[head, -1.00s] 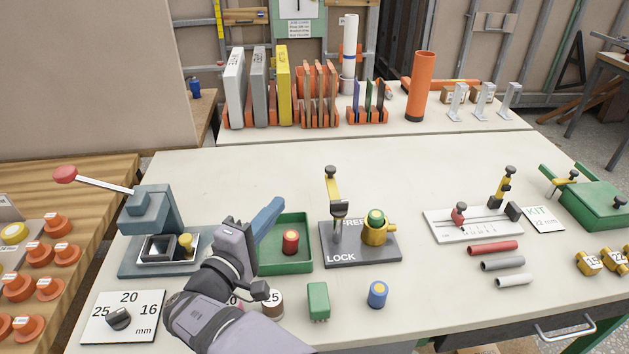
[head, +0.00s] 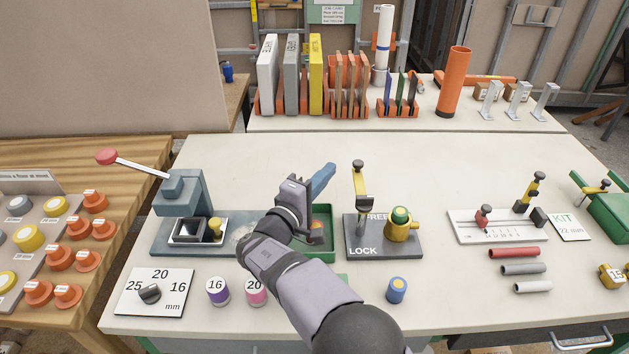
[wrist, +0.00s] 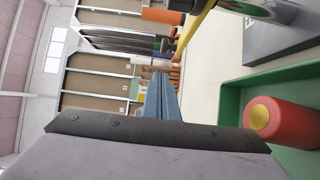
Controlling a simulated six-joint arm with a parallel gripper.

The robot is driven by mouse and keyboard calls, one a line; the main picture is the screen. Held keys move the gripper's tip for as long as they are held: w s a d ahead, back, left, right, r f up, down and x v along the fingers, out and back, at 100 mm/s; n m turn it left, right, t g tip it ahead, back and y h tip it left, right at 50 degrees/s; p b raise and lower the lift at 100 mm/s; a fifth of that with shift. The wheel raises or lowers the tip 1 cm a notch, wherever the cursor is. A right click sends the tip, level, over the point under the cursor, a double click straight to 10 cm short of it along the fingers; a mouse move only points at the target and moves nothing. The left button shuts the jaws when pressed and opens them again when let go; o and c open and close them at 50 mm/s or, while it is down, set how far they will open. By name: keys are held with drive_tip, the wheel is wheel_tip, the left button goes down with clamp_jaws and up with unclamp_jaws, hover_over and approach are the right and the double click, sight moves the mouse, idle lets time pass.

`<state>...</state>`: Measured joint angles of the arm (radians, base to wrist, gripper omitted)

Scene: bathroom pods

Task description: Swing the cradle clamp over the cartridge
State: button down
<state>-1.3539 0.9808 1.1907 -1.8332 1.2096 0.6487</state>
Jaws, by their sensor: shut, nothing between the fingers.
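The cradle clamp (head: 360,190), a yellow arm with a black knob on a grey post, stands at the left of a dark base (head: 410,251) marked FREE and LOCK. Its arm points toward the back, away from the cartridge. The brass cradle (head: 398,232) sits at the right of this base. The green-topped cartridge (head: 400,213) stands upright in it. My gripper (head: 324,177) is shut and empty, left of the clamp and apart from it, above the green tray. Its blue fingers show in the wrist view (wrist: 161,96), with a yellow bar (wrist: 195,32), likely the clamp arm, beyond.
The green tray (head: 322,247) holds a red cartridge (wrist: 285,120). A grey press (head: 180,195) stands left and a white gauge board (head: 495,228) right. A blue cartridge (head: 397,290) stands in front. The bench behind the clamp is clear.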

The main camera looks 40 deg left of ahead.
sight(362, 167)
drive_tip(key=shift+w+d+p, duration=0.25)
drive_tip(key=shift+w+d, duration=0.3)
drive_tip(key=shift+w, duration=0.25)
drive_tip(key=shift+w+d+p, duration=0.25)
drive_tip(key=shift+w+d, duration=0.3)
drive_tip(key=shift+w, duration=0.25)
drive_tip(key=shift+f+b, duration=0.1)
drive_tip(key=shift+b, duration=0.2)
drive_tip(key=w+d+h+b, duration=0.1)
drive_tip(key=b, duration=0.2)
drive_tip(key=w+d+m+h+b, duration=0.1)
drive_tip(key=w+b, duration=0.1)
drive_tip(key=b, duration=0.2)
drive_tip(key=shift+w+m, duration=0.15)
drive_tip(key=shift+m, duration=0.15)
drive_tip(key=shift+w+d+m+h+b, duration=0.25)
drive_tip(key=shift+m+h, duration=0.1)
drive_tip(key=shift+h, duration=0.3)
drive_tip(key=shift+w+d+m+h+b, duration=0.15)
drive_tip(key=shift+d+m+h+b, duration=0.15)
drive_tip(key=shift+h, duration=0.35)
drive_tip(key=shift+w+d+m+h+p, duration=0.25)
drive_tip(key=shift+w+d+m+h, duration=0.15)
drive_tip(key=shift+d+h, duration=0.2)
drive_tip(key=shift+w+d+m+h+p, duration=0.25)
drive_tip(key=shift+d+m+h, duration=0.2)
drive_tip(key=shift+h, duration=0.25)
